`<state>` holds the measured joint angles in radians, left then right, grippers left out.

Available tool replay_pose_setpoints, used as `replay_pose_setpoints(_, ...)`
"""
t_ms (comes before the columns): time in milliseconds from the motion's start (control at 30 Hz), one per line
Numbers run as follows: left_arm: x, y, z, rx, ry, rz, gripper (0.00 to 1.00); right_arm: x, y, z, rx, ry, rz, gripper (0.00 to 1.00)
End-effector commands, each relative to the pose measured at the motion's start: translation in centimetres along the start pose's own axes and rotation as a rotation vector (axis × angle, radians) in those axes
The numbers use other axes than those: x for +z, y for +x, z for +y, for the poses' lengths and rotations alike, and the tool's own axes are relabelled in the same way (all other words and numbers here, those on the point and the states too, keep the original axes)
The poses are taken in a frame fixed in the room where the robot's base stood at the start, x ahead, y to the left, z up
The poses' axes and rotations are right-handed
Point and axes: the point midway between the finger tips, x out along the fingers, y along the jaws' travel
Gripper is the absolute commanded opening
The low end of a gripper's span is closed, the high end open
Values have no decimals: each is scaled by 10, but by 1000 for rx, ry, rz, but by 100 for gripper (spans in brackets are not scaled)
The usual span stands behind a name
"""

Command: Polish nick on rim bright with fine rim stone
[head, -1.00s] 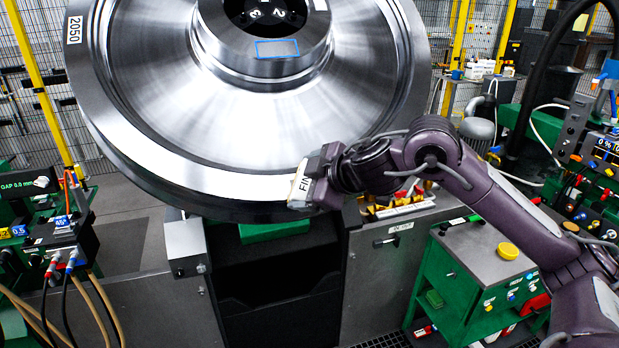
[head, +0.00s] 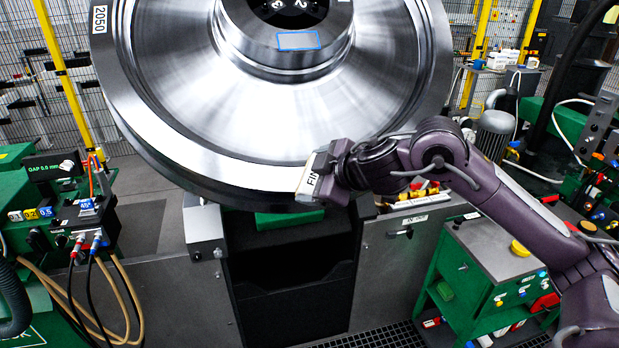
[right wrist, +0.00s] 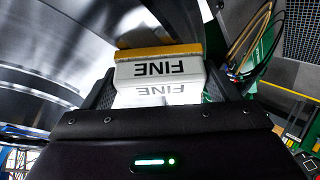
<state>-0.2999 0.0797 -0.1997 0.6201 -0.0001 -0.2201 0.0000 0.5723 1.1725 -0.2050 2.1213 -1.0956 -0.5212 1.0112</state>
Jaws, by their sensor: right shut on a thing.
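The large steel rail wheel (head: 190,125) stands in the upper middle of the head view, tilted, with the label 2050 on its left edge. My right gripper (head: 325,182) is shut on the fine rim stone (head: 310,180), a white block marked FINE. The stone is at the lower right part of the wheel's rim. In the right wrist view the stone (right wrist: 160,68) sits between the two fingers, with a yellowish-brown layer on its far side next to the rim. I cannot tell whether it touches. The nick cannot be made out. My left gripper is not in view.
A green cart (head: 490,260) with a yellow knob stands at the right. A green unit with hoses and a gap gauge (head: 55,165) is at the left. A tray of yellow parts (head: 415,195) lies behind my right gripper. Grey cabinets flank a dark opening below the wheel.

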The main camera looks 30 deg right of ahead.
Motion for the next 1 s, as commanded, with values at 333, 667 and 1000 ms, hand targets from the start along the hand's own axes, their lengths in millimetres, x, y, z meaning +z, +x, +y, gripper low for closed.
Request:
replay_pose_setpoints(333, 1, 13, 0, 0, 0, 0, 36, 17, -5, 9, 1, 1, -4, 63)
replay_pose_setpoints(667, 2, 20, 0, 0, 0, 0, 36, 22, -6, 11, 3, 1, -5, 63)
replay_pose_setpoints(1000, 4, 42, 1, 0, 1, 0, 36, 40, -16, 23, 2, 0, -3, 63)
